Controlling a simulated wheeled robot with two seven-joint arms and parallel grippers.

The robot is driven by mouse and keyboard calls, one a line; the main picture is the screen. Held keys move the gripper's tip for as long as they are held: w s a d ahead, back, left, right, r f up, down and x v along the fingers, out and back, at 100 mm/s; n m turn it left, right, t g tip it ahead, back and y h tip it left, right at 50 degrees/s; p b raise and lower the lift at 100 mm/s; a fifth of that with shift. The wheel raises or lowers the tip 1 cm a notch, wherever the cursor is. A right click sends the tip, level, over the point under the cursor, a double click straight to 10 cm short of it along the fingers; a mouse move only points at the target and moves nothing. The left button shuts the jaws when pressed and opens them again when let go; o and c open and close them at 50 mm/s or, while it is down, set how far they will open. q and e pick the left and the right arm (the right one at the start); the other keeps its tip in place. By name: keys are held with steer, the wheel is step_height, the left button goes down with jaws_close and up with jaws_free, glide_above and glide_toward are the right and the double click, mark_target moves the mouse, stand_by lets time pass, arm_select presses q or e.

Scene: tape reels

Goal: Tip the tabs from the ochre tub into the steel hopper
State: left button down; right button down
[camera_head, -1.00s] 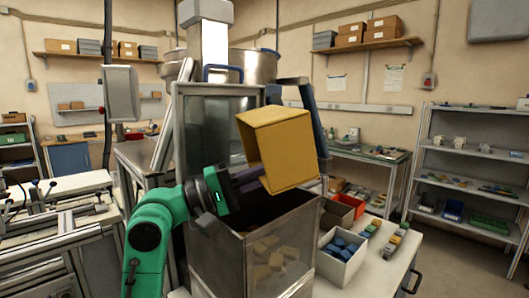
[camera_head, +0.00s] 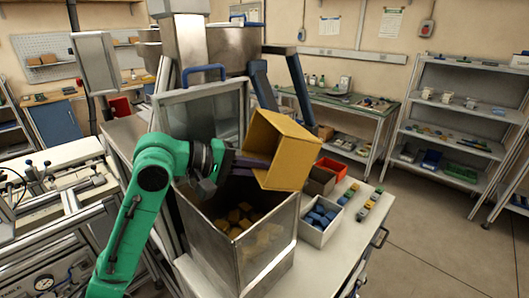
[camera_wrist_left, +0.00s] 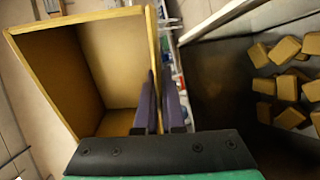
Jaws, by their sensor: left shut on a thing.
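The ochre tub (camera_head: 286,155) is held tilted on its side above the right rim of the steel hopper (camera_head: 265,248). My left gripper (camera_head: 252,163) is shut on the tub's wall. In the left wrist view the tub (camera_wrist_left: 125,65) shows a bare inside, and the purple fingers of my left gripper (camera_wrist_left: 160,108) pinch its wall. Several ochre tabs (camera_head: 238,216) lie inside the hopper; they also show in the left wrist view (camera_wrist_left: 288,85). Part of the hopper's inside is hidden by the tub and my arm. My right gripper is not in view.
A white bin of blue pieces (camera_head: 318,220) stands on the table right of the hopper, with a dark bin (camera_head: 320,182) and a red bin (camera_head: 332,165) behind. Small coloured blocks (camera_head: 363,212) line the table's right side. The hopper's raised lid (camera_head: 205,112) stands behind.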

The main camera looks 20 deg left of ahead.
arm_select(q)
steer(key=r+g+y+p, duration=0.1)
steer(key=g+y+p, duration=0.1)
steer(key=p, duration=0.3)
steer(key=shift+r, duration=0.3)
steer(key=shift+f+g+y+b, duration=0.15)
steer(key=shift+g+y+b, duration=0.15)
steer(key=shift+g+y, duration=0.15)
steer(key=shift+r+g+y, duration=0.2)
steer(key=shift+g+y, duration=0.45)
steer(key=shift+r+g+y, duration=0.2)
steer(key=shift+g+y, duration=0.4)
steer(key=g+y, duration=0.1)
steer(key=r+g+y, duration=0.1)
steer(key=shift+g+y, duration=0.4)
steer(key=shift+s+r+g+y, duration=0.1)
steer(key=shift+r+g+y, duration=0.15)
steer(key=shift+g+y, duration=0.75)
steer(key=shift+d+f, duration=0.1)
